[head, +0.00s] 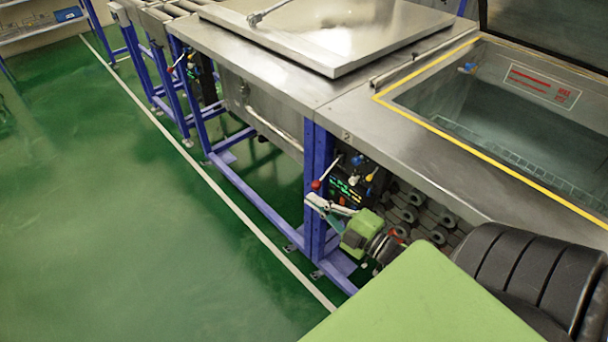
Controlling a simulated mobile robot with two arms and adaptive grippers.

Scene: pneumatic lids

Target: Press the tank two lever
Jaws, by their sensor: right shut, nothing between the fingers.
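Tank two (400,150) has a "2" on its steel front edge. Its basin is open, with yellow edging around it. Below the edge is a valve panel with the tank two lever (328,172), a thin rod ending in a red ball knob that points left and down. My right gripper (314,201), with a green body behind it, is shut and empty. Its fingertips are just below the red knob; I cannot tell whether they touch it. My left gripper is not in view.
A blue upright (317,150) stands directly left of the valve panel. A neighbouring tank with a shut steel lid (330,35) lies further left and back, with its own red-knobbed lever (171,69). The green floor (120,210) at left is clear.

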